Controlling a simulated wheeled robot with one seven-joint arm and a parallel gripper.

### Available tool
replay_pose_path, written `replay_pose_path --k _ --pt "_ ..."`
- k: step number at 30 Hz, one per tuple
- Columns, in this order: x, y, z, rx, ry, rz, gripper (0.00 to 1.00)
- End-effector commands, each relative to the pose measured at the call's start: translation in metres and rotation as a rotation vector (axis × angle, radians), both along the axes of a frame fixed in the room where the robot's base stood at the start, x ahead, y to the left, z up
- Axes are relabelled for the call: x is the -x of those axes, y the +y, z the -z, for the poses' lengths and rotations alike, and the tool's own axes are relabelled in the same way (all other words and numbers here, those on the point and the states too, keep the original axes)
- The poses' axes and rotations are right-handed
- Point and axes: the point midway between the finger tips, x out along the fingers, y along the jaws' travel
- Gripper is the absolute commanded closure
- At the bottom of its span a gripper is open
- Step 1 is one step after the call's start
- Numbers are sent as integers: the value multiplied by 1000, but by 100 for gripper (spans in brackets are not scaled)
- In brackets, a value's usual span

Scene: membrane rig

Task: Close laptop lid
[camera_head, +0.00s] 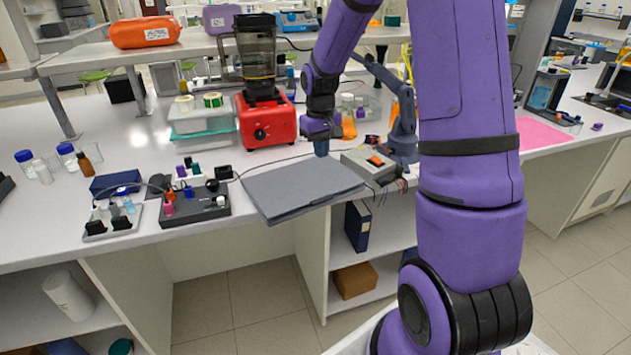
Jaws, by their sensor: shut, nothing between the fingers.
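The laptop (300,187) is a flat dark grey slab on the white bench, near its front edge. Its lid looks down flat on the base; any small gap is too small to tell. Its near left corner reaches the bench's front edge. My gripper (321,150) points down just beyond the laptop's back right edge. Its fingertips are small in the picture and look shut and empty. I cannot tell whether they touch the lid.
A red blender (266,121) stands behind the laptop. A grey box with an orange switch (376,161) sits close at its right, by a small blue-grey arm (403,130). A black block with plugs (195,205) is at its left. The floor in front is clear.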

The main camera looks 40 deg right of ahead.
Motion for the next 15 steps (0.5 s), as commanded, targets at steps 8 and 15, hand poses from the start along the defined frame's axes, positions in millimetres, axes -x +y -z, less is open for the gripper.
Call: replay_pose_path --k 8,15 --pt "3 0 37 -2 6 -2 100" --pt "5 1 82 -1 5 -3 100"
